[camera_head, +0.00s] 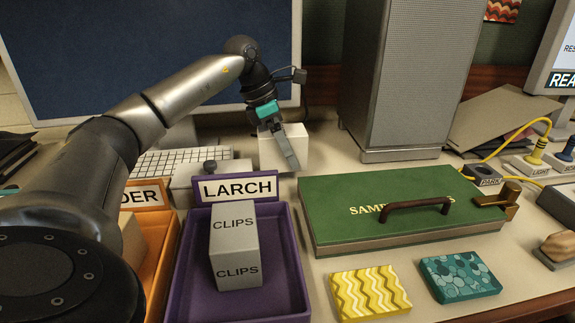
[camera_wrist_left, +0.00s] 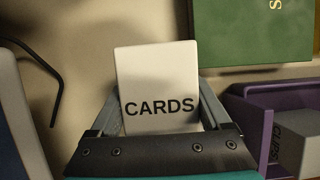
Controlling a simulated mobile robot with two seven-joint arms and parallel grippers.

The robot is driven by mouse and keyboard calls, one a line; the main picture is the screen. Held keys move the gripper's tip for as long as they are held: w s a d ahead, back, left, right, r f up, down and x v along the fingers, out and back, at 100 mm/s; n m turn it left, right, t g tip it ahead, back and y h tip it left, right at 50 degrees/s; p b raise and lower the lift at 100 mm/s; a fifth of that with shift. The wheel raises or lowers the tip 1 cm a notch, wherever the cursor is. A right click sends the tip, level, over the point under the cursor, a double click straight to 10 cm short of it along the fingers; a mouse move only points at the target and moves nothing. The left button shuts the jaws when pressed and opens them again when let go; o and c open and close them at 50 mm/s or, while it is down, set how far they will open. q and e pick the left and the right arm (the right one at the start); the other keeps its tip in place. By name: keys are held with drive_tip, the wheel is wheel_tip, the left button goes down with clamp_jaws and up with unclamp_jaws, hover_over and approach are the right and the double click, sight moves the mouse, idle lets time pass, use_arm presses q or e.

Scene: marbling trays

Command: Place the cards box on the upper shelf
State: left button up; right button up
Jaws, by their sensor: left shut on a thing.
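My left gripper (camera_head: 277,140) reaches in from the left over the back of the desk, in front of the dark blue screen. It is shut on the cards box (camera_wrist_left: 157,75), a white box lettered CARDS that sits between the two fingers in the left wrist view. In the head view the cards box (camera_head: 298,148) is partly hidden by a finger and its lettering does not show. I cannot tell whether the box touches the desk. No upper shelf can be made out in either view. My right gripper is not in view.
A purple tray (camera_head: 290,246) labelled LARCH holds a grey CLIPS box (camera_head: 236,245). An orange tray (camera_head: 171,255) is beside it. A green sample case (camera_head: 345,205) with a brown handle lies right of the gripper. A tall grey speaker-like cabinet (camera_head: 405,75) stands behind.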

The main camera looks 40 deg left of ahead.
sight(287, 164)
use_arm(q)
wheel_tip(287, 164, down, 3)
drive_tip(key=shift+b, duration=0.6)
drive_tip(key=shift+f, duration=0.35)
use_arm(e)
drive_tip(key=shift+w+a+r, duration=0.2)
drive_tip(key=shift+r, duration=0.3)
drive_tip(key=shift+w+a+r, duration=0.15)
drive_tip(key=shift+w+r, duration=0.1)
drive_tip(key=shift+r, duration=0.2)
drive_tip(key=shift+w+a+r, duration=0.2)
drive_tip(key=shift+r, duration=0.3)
use_arm(q)
drive_tip(key=shift+f, duration=0.15)
drive_tip(key=o, duration=1.3)
